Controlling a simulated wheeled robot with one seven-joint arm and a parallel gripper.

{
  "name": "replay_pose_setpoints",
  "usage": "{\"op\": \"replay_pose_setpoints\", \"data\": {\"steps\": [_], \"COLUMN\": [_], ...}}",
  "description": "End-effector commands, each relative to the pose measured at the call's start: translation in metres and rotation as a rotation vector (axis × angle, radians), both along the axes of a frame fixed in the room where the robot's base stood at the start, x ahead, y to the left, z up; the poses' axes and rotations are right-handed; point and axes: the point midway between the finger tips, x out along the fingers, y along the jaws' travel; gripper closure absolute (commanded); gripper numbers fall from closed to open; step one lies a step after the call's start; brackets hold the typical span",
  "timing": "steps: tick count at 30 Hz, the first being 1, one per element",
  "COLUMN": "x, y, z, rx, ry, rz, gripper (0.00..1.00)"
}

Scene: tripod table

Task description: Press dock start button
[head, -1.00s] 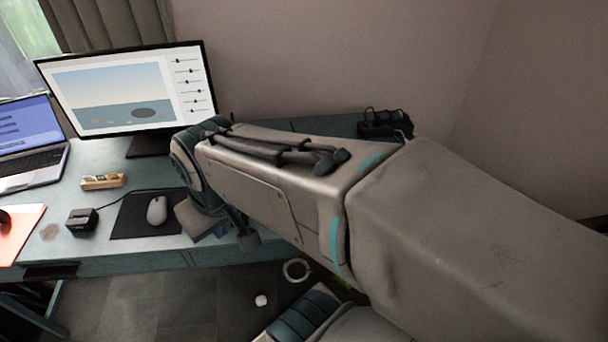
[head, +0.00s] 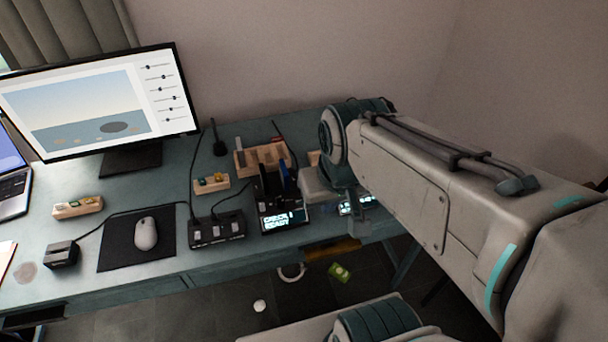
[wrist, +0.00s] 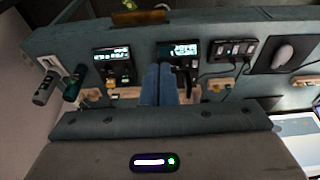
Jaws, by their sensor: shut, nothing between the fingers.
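A black dock (head: 284,219) with a lit screen stands on the teal desk, with dark and blue upright pieces in its slots. In the wrist view, the dock (wrist: 178,50) is just beyond the fingertips, slightly right. A second black device with a lit screen (head: 357,204) is to its right, partly behind my arm; it also shows in the wrist view (wrist: 113,62). No start button can be made out clearly. My gripper (wrist: 158,68) is shut and empty, its bluish fingers pointing toward the dock area; in the head view its tips are hard to make out. Contact cannot be told.
A black hub with cables (head: 216,229), a mouse (head: 145,233) on a dark pad and wooden holders (head: 262,157) surround the dock. A monitor (head: 100,100) stands at back left. A brown piece (head: 332,248) sits at the desk's front edge. Small things lie on the floor.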

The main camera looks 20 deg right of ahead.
Motion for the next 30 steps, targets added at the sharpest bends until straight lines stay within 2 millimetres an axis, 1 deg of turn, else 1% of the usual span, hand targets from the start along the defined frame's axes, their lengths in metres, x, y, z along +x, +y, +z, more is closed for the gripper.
{"op": "replay_pose_setpoints", "data": {"steps": [8,11,14,17,20,21,23,24,26,27,30], "x": [0.000,0.004,0.015,0.035,0.061,0.073,0.092,0.106,0.125,0.137,0.165], "y": [0.000,-0.003,-0.011,-0.021,-0.029,-0.030,-0.031,-0.030,-0.027,-0.024,-0.014], "z": [-0.001,-0.006,-0.017,-0.034,-0.052,-0.059,-0.070,-0.077,-0.088,-0.095,-0.112], "rx": [-0.003,-0.034,-0.119,-0.251,-0.408,-0.470,-0.560,-0.619,-0.704,-0.755,-0.869], "ry": [0.001,0.016,0.050,0.100,0.153,0.172,0.197,0.212,0.231,0.242,0.261], "rz": [0.002,0.030,0.104,0.232,0.396,0.465,0.571,0.642,0.747,0.815,0.968], "gripper": [1.00,1.00,1.00,1.00,1.00,1.00,1.00,1.00,1.00,1.00,1.00]}}
